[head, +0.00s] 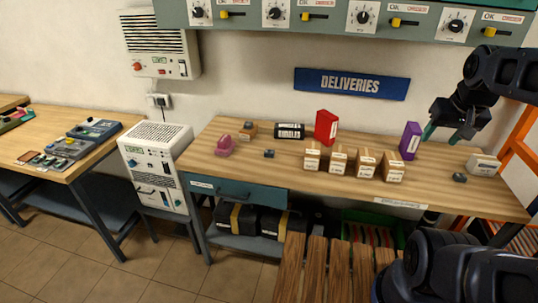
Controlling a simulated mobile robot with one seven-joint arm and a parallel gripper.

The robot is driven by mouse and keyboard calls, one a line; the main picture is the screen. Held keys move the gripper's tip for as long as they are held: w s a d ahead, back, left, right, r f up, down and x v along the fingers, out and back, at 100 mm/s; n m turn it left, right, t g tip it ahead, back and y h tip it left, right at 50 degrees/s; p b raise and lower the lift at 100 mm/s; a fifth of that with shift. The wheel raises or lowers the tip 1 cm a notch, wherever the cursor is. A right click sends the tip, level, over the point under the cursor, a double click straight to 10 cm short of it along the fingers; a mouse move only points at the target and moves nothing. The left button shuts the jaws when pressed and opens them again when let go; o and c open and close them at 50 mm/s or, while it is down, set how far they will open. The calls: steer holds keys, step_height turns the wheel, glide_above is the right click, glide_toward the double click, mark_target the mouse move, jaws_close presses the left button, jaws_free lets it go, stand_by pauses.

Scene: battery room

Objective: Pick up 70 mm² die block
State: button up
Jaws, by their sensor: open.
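Two small dark grey blocks lie on the wooden deliveries bench (240,170). One block (269,153) is on its left half and the other block (459,178) is near its right end. Either could be a die block, but I cannot read a size marking on them. My gripper (442,136) is open and empty, pointing down above the right part of the bench. It is up and left of the right-hand block in the picture, apart from it.
Several cardboard boxes (337,161) stand mid-bench, with a red box (326,127) behind. A purple box (410,141) stands close left of my gripper. A white box (483,165) is beside the right-hand block. A pink tape dispenser (224,147) is at left. Wooden slats (313,270) are in front.

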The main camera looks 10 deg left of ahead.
steer(key=shift+o, duration=0.5)
steer(key=w+a+n+g, duration=0.3)
steer(key=w+a+n, duration=0.7)
steer(key=w+a, duration=1.2)
steer(key=n+g+h, duration=0.1)
steer(key=n+h, duration=0.1)
steer(key=n, duration=0.7)
glide_above(269, 151)
steer(key=f, duration=2.7)
steer(key=shift+w+a+f, duration=0.25)
steer(key=shift+f, duration=0.05)
steer(key=shift+s+d+f, duration=0.1)
steer(key=shift+f, duration=1.25)
steer(key=shift+s+d+f, duration=0.1)
steer(key=shift+f, duration=1.25)
steer(key=c, duration=1.3)
